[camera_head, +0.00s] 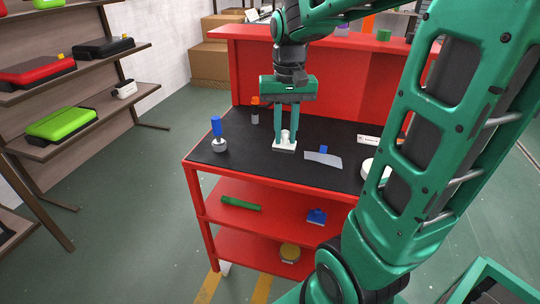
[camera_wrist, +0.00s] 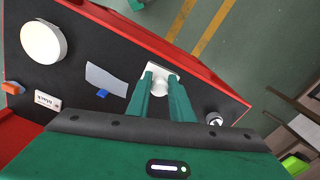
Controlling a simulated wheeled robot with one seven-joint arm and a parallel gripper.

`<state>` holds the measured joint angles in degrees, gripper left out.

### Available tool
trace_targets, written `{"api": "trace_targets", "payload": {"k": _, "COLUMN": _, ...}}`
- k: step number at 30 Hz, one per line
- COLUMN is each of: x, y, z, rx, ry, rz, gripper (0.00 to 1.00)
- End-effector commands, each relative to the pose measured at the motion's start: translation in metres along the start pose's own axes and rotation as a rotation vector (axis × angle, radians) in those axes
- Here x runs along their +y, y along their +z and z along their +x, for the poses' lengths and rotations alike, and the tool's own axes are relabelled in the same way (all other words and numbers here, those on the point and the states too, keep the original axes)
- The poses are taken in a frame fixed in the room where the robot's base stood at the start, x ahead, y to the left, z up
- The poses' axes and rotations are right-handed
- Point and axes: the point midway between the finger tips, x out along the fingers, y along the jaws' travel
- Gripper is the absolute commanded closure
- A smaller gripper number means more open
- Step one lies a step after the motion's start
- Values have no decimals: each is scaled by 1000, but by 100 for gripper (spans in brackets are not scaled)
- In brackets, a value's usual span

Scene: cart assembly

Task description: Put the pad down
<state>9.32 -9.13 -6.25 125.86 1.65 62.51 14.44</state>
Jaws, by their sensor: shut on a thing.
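The pad (camera_head: 285,147) is a white square plate with a white round knob on top. In the head view it is low at the front part of the red cart's black top (camera_head: 240,165). In the wrist view the pad (camera_wrist: 165,72) shows beyond my fingertips. My gripper (camera_head: 286,132) points straight down, with its green fingers shut on the pad's knob. The pad looks level and at or very near the black surface; I cannot tell whether it touches.
A blue-handled tool (camera_head: 217,134) stands left of the pad, an orange-topped item (camera_head: 255,110) behind. A white round thing (camera_head: 372,170) and a white label (camera_head: 368,139) are farther right.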

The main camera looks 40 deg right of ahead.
Motion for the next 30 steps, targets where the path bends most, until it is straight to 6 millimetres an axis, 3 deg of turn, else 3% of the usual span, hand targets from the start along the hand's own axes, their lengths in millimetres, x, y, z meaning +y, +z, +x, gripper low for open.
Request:
{"api": "trace_targets", "payload": {"k": 8, "x": -2, "y": -15, "z": 10, "rx": -3, "ry": 2, "rz": 1, "gripper": 100}}
{"api": "trace_targets", "payload": {"k": 25, "x": -17, "y": -110, "z": 67, "rx": -2, "ry": 2, "rz": 3, "gripper": 100}}
{"api": "trace_targets", "payload": {"k": 30, "x": -18, "y": -116, "z": 90, "rx": -3, "ry": 1, "rz": 3, "gripper": 100}}
